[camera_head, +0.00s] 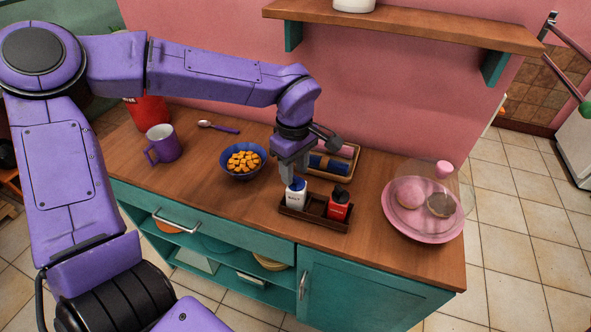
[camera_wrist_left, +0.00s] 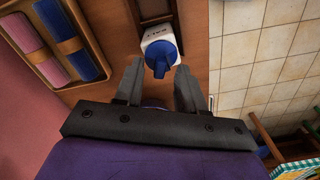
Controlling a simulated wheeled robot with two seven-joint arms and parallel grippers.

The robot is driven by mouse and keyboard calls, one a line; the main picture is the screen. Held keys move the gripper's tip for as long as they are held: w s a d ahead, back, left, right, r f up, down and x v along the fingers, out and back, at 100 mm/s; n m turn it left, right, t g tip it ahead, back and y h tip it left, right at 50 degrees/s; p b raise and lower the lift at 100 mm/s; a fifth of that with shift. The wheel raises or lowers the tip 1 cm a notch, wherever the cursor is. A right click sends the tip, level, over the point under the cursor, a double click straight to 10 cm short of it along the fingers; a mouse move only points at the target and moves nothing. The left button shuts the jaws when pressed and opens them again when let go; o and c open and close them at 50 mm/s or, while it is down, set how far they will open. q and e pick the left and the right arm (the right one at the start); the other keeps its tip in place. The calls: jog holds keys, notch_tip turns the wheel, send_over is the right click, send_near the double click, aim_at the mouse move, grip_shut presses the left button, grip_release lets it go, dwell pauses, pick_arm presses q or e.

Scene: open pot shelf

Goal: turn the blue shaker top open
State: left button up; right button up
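The white shaker with a blue top (camera_head: 296,192) stands upright in the left end of a dark wooden caddy (camera_head: 309,215). In the left wrist view its blue top (camera_wrist_left: 162,53) lies just beyond and between my fingertips, with a label on the white body. My left gripper (camera_head: 289,173) points down right above the shaker and partly hides its top. In the left wrist view the fingers (camera_wrist_left: 158,78) are spread apart with nothing clamped between them. I cannot tell whether they touch the top. My right gripper is not in view.
A red shaker with a black top (camera_head: 338,205) stands in the caddy's right end. A tray with rolled cloths (camera_head: 331,164) lies behind. A blue bowl (camera_head: 243,173) of orange pieces is to the left, a pink plate (camera_head: 424,229) with a clear dome to the right. A shelf (camera_head: 400,23) hangs above.

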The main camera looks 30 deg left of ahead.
pick_arm(q)
jog(key=shift+d+f, duration=0.1)
jog(key=shift+f, duration=0.35)
grip_shut()
